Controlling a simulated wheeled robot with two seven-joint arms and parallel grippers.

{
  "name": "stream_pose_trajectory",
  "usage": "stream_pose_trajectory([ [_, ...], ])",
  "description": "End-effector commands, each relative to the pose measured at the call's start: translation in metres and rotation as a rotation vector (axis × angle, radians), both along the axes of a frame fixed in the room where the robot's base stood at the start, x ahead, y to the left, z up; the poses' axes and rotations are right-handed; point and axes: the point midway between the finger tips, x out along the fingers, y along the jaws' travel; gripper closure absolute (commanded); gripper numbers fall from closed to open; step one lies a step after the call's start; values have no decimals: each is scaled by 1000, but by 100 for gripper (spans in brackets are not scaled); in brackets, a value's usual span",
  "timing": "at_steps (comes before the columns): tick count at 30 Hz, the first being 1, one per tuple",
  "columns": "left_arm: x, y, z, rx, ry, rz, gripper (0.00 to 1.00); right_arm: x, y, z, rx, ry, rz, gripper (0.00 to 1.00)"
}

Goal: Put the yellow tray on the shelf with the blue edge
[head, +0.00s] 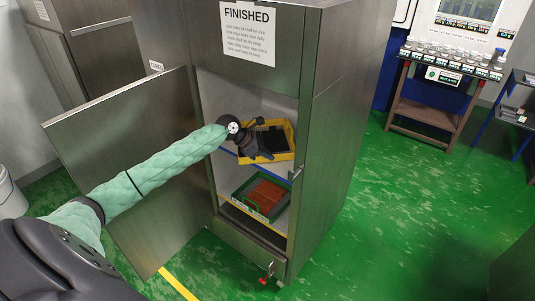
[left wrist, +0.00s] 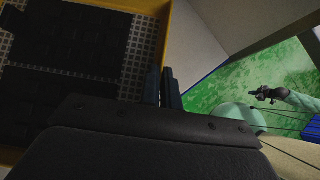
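The yellow tray (head: 283,139) is inside the open cabinet, at the upper shelf, with dark pieces in it. The blue edge (head: 228,152) of that shelf shows just under the tray; whether the tray rests fully on the shelf I cannot tell. My left gripper (head: 262,150) is at the tray's near left side. In the left wrist view the fingers (left wrist: 163,88) are close together at the tray's yellow rim (left wrist: 160,30) and appear shut on it. My right gripper (left wrist: 262,95) shows small and dark in that view, apart from the tray; its fingers are too small to read.
The cabinet door (head: 130,140) stands open on the left, behind my arm. A stand with bottles (head: 440,95) is at the back right. The green floor (head: 400,220) right of the cabinet is clear.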

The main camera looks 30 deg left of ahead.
Motion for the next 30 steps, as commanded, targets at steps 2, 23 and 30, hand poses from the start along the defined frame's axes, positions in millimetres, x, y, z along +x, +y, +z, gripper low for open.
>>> stream_pose_trajectory([
  [2, 0, 0, 0, 0, -2, 0, 100, 0, 0, 1, 0, 0, 0, 100],
  [23, 0, 0, -6, 0, 1, -1, 71, 0, 0, 1, 0, 0, 0, 100],
  [30, 0, 0, -5, 0, 0, 0, 71, -4, -3, -9, -3, -4, 2, 100],
])
